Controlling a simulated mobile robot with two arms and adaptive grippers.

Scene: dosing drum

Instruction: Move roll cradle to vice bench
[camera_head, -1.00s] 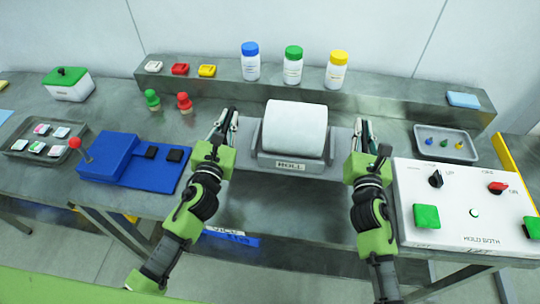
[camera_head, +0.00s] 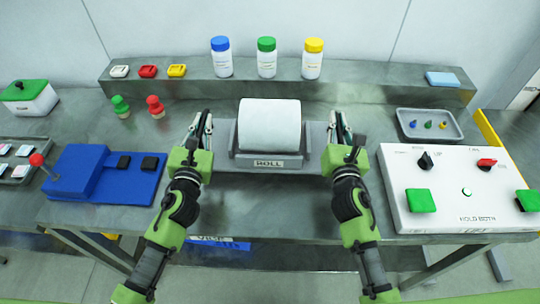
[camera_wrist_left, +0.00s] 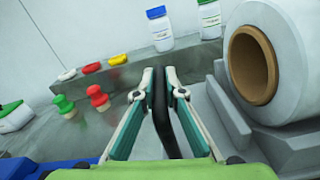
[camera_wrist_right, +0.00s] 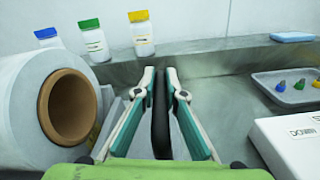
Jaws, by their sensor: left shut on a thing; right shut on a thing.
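The grey roll cradle (camera_head: 268,161), labelled ROLL, holds a white roll (camera_head: 269,124) in the middle of the head view. My left gripper (camera_head: 203,128) is shut on the dark upright handle at the cradle's left end; the handle also shows between the fingers in the left wrist view (camera_wrist_left: 160,105). My right gripper (camera_head: 338,128) is shut on the matching handle at the right end, seen between the fingers in the right wrist view (camera_wrist_right: 161,115). The cradle looks level. I cannot tell whether its underside touches the bench. No vice is recognisable in view.
The metal bench (camera_head: 290,212) has a blue lever unit (camera_head: 105,178) left of the cradle and a white control box (camera_head: 455,185) right of it. A raised shelf (camera_head: 370,88) with bottles runs behind. A grey tray (camera_head: 430,125) sits at the right.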

